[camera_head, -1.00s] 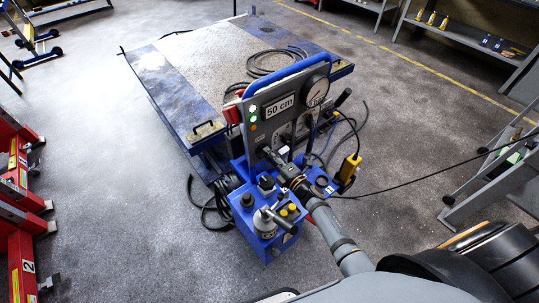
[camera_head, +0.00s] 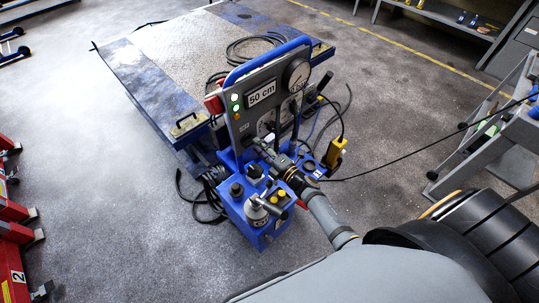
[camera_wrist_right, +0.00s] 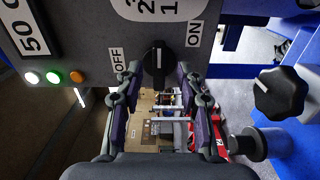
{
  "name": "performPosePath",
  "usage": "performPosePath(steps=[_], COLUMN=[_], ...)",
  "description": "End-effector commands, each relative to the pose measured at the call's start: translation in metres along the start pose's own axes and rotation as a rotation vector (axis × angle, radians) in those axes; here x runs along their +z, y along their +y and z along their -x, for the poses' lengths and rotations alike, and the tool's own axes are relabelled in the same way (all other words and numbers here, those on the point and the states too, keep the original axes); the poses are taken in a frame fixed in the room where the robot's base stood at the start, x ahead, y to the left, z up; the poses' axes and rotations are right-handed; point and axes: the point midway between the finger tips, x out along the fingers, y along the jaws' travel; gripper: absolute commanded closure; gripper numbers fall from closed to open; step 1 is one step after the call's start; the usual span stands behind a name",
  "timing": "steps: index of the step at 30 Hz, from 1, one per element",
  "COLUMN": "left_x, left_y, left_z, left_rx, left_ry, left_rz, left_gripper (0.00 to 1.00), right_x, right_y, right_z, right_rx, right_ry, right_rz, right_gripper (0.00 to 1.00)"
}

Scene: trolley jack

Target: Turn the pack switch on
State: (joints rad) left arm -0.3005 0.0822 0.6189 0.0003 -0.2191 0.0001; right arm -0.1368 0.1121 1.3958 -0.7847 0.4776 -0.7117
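The pack switch (camera_wrist_right: 156,65) is a black rotary knob on the dark grey panel (camera_wrist_right: 85,20) in the right wrist view. Its white pointer line points up in that picture, between the OFF label (camera_wrist_right: 117,60) on the left and the ON label (camera_wrist_right: 194,36) on the right. My right gripper (camera_wrist_right: 157,75) is open, with one finger on each side of the knob and small gaps showing. In the head view my right gripper (camera_head: 259,146) is at the lower front of the blue pack's panel (camera_head: 248,119) and hides the switch. My left gripper is not in view.
White, green and orange lamps (camera_wrist_right: 54,77) are on the panel. Another black knob (camera_wrist_right: 279,93) is at the right. Below the panel stands the blue pack body (camera_head: 262,235) with fittings. A platform (camera_head: 150,82) lies behind.

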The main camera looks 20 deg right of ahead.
Motion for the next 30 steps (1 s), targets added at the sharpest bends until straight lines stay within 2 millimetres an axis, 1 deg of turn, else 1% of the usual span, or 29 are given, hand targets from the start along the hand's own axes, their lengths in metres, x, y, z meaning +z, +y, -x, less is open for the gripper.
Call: performPosePath(steps=[1,6,9,12,17,30], left_x=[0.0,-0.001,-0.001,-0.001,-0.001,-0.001], left_y=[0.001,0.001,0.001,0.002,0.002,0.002], left_z=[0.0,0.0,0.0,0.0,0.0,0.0], left_rx=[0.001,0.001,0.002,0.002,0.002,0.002], left_ry=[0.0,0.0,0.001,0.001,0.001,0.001], left_rz=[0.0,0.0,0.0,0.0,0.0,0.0], left_gripper=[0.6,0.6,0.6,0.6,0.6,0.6], right_x=[0.0,0.0,0.0,0.0,0.0,0.0], right_y=[-0.002,-0.002,-0.001,-0.001,0.0,0.0], right_z=[0.015,0.056,0.075,0.088,0.095,0.094], right_rx=[-0.005,-0.005,-0.004,-0.003,-0.001,0.0], right_ry=[0.0,0.001,0.001,0.001,0.0,0.0], right_rz=[0.001,0.001,0.0,0.0,0.0,0.0], right_gripper=[0.62,0.62,0.62,0.62,0.62,0.62])
